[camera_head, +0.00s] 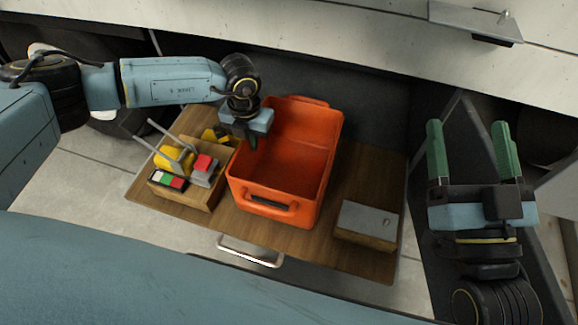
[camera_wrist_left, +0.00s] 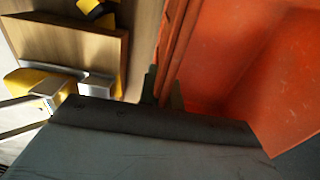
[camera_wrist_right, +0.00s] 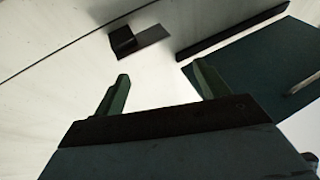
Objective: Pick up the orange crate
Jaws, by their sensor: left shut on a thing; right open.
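An orange crate (camera_head: 262,190) stands upright on a wooden board (camera_head: 368,265), between a tool box and a small lidded box. It looks empty, with a handle on its near end. My left gripper (camera_head: 252,140) is at the crate's left wall and shut on its rim. In the left wrist view the crate wall (camera_wrist_left: 179,50) runs between the fingertips (camera_wrist_left: 163,88). My right gripper (camera_head: 470,150) is open and empty, right of the board and apart from the crate. Its spread fingers (camera_wrist_right: 163,92) also show in the right wrist view.
A wooden box (camera_head: 190,194) with yellow and grey tools sits close on the crate's left. A small box with a grey lid (camera_head: 368,219) is at the right. A metal handle (camera_head: 250,252) is on the board's front edge. A pale ledge (camera_head: 340,40) crosses the back.

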